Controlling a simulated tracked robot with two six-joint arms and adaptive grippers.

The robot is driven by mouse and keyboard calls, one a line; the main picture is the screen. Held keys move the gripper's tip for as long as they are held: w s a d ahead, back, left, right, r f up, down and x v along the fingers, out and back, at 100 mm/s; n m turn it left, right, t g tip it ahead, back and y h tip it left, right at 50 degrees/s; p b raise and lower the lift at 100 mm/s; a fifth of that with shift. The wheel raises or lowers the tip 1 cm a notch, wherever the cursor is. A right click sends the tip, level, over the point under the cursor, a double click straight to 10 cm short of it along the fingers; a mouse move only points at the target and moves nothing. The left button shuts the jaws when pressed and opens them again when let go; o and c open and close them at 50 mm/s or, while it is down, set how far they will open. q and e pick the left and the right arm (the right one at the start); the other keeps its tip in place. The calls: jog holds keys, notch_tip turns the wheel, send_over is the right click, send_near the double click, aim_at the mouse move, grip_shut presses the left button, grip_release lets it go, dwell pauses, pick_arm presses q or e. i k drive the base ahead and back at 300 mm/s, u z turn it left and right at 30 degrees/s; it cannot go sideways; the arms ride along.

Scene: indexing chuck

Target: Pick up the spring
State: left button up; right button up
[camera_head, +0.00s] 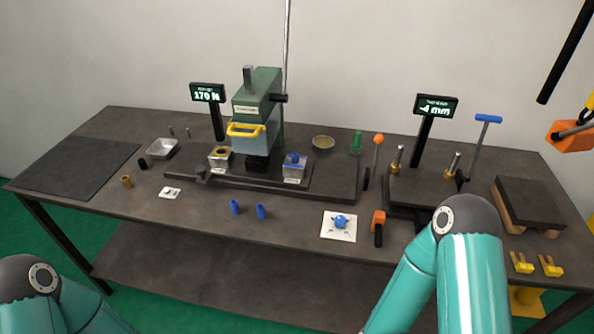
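A small upright green piece (356,143) stands toward the back of the table, right of the shallow round dish. It looks like a coil spring, but it is too small to be certain. No gripper is near it. Only teal links of my two arms show, at the lower left and lower right. Both of my grippers are out of view.
A green press (257,110) with a yellow handle stands left of the green piece. An orange-knobbed lever (377,150) is close on its right. A white card (339,226) with a blue knob lies in front.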

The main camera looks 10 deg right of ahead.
aim_at(295, 155)
jog(key=u, duration=0.35)
jog(key=k, duration=0.2)
jog(key=u, duration=0.7)
jog(key=i, duration=1.15)
jog(key=z, duration=0.8)
